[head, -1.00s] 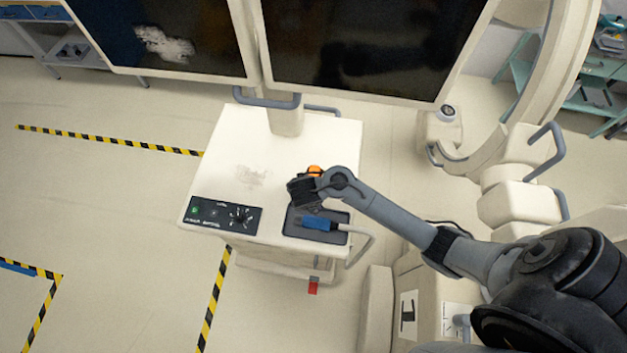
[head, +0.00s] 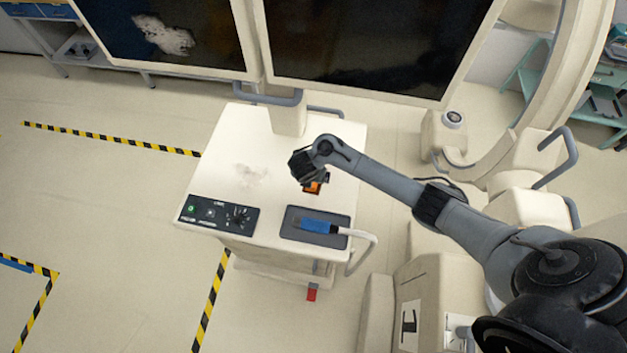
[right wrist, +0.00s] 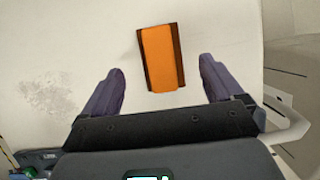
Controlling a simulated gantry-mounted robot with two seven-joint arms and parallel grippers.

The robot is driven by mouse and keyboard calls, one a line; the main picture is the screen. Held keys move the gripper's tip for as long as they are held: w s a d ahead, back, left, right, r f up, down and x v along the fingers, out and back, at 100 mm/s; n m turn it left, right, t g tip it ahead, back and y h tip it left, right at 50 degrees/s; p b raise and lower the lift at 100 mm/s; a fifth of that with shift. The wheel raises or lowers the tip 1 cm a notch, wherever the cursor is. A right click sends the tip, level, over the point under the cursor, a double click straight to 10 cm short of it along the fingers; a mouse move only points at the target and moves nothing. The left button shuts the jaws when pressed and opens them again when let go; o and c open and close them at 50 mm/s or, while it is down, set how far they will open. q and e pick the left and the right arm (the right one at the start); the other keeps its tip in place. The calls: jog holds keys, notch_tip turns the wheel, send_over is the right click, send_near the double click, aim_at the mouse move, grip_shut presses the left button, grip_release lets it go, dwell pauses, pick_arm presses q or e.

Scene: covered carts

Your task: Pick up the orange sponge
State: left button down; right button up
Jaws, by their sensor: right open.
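The orange sponge (right wrist: 160,58), with dark brown sides, lies on the white cart top (head: 225,165). In the right wrist view it shows between and a little beyond the two fingers of my right gripper (right wrist: 160,85), which is open with a gap on both sides of the sponge. In the head view my right gripper (head: 308,180) is over the cart and partly covers the sponge (head: 313,188). I cannot tell the gripper's exact height above the cart. My left gripper is not in view.
On the cart's front edge are a control panel (head: 218,213) and a dark tray (head: 343,221) holding a blue-handled cabled device (head: 315,225). Two large monitors (head: 360,45) stand at the back. The cart's left part is clear except for a faint smudge (head: 252,176).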

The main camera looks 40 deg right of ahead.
jog(key=shift+b+x, duration=0.5)
jog(key=shift+x, duration=1.9)
jog(key=shift+s, duration=0.1)
jog(key=c, duration=1.2)
